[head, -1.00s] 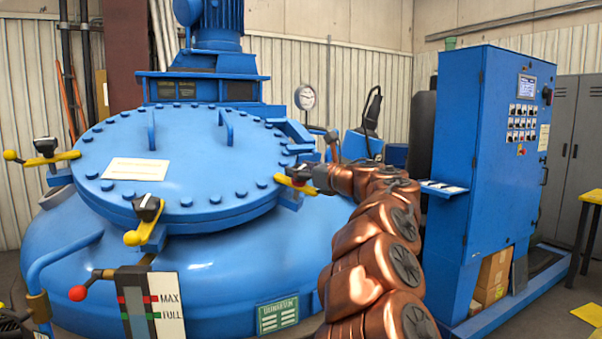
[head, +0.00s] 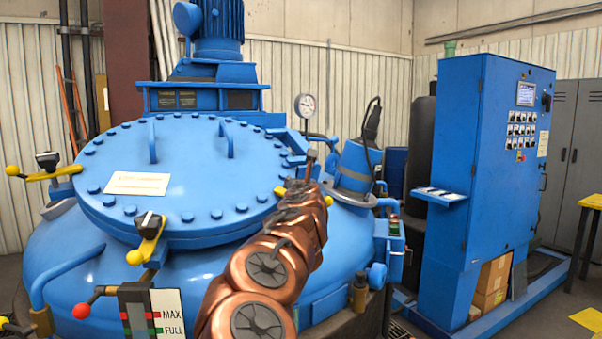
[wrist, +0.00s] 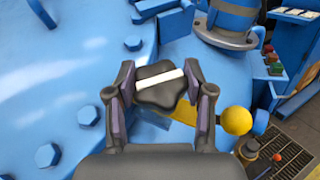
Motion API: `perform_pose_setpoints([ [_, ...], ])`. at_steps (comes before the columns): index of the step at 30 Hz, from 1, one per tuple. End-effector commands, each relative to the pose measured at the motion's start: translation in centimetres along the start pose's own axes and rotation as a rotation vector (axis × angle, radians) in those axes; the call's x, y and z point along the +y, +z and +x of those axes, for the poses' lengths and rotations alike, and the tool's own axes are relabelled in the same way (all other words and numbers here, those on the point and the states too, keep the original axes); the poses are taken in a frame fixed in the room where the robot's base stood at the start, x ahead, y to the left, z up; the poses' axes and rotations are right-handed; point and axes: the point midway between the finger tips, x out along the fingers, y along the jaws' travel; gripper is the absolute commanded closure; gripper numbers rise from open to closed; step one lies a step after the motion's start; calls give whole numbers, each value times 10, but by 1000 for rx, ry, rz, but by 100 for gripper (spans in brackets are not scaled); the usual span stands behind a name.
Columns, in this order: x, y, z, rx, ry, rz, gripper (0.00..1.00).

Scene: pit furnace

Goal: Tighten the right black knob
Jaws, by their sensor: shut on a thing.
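The right black knob (wrist: 161,86) shows in the wrist view, with a white bar across its top. It sits on a yellow clamp arm (wrist: 183,130) that ends in a yellow ball (wrist: 236,120). My gripper (wrist: 160,90) is shut on the knob, one finger on each side. In the head view my arm hides the knob and gripper; part of the right yellow clamp (head: 328,201) shows beside it. Two other black knobs stand on yellow clamps, at the front (head: 149,224) and far left (head: 47,160) of the blue lid (head: 190,185).
A blue machine part (head: 356,165) stands close right of the lid. A pressure gauge (head: 305,104) rises behind. A blue control cabinet (head: 490,160) is farther right. Bolts (wrist: 133,43) line the lid rim. A red-balled lever (head: 82,311) is at front left.

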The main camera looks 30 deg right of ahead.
Motion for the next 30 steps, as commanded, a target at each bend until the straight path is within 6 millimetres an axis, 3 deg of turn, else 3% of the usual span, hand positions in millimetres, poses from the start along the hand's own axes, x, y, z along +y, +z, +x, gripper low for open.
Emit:
perform_pose_setpoints([
  [2, 4, 8, 0, 2, -41, 16, 82],
  [30, 2, 4, 1, 6, -561, 222, 82],
])
